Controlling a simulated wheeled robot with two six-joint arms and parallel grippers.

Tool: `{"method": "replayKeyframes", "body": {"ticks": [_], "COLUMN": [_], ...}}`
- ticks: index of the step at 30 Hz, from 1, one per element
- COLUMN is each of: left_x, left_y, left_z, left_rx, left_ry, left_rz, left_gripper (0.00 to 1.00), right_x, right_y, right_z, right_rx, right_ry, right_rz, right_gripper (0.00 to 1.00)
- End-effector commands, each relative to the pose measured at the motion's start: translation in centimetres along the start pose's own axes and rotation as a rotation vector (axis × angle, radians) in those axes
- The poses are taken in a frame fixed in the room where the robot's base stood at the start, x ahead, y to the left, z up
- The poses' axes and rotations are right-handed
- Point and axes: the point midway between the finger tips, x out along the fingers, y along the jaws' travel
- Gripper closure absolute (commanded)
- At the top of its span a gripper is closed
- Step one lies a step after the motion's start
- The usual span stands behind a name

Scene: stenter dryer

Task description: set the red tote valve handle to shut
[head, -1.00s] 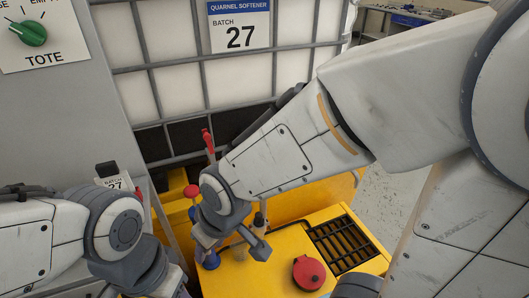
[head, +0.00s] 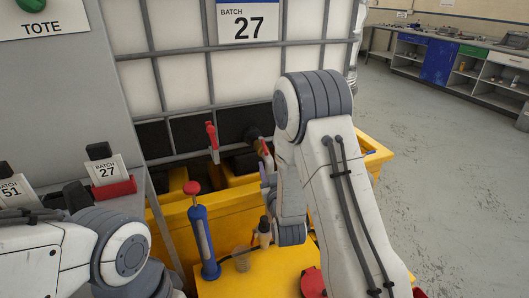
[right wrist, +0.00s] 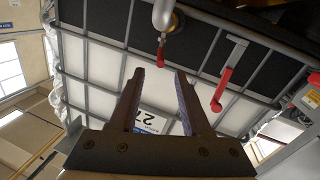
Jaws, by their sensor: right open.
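Two red levers show on the tote's front. One red lever (head: 211,136) stands upright on a grey stem, left of my right gripper; in the right wrist view this longer red lever (right wrist: 221,90) hangs from a grey bracket. A shorter red handle (right wrist: 161,56) sits by a pipe with a brass fitting (right wrist: 177,20), beyond the fingertips. I cannot tell for sure which one is the tote valve handle. My right gripper (right wrist: 157,95) is open and empty, apart from both levers. It is partly hidden in the head view (head: 267,172). My left gripper is out of view.
The caged white tote (head: 175,62) bears a batch 27 label (head: 247,22). A yellow bin (head: 172,222) stands below, with a blue red-topped tool (head: 203,240) in front. A grey cabinet (head: 65,95) is at left. Free floor (head: 440,170) lies at right.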

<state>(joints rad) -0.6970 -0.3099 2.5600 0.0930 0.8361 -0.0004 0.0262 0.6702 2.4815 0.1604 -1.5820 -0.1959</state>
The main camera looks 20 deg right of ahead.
Motion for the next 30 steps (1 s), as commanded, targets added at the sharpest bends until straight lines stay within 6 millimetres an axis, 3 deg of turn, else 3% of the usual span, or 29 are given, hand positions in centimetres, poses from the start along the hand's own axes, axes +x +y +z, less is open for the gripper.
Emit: {"method": "replayKeyframes", "body": {"ticks": [15,28,29,30], "left_x": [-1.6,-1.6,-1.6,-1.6], "left_y": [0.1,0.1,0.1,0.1], "left_z": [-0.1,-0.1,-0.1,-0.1], "left_rx": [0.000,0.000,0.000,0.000], "left_ry": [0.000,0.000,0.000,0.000], "left_rz": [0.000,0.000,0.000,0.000], "left_gripper": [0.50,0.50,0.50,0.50], "right_x": [8.6,9.7,9.7,9.7], "right_y": [0.0,-0.1,-0.1,-0.1], "right_z": [-0.2,-0.1,-0.1,-0.1], "right_rx": [0.001,0.001,0.001,0.001], "right_ry": [0.001,-0.001,-0.001,-0.001], "right_rz": [-0.001,-0.002,-0.002,-0.002], "right_gripper": [0.52,0.52,0.60,0.75]}}
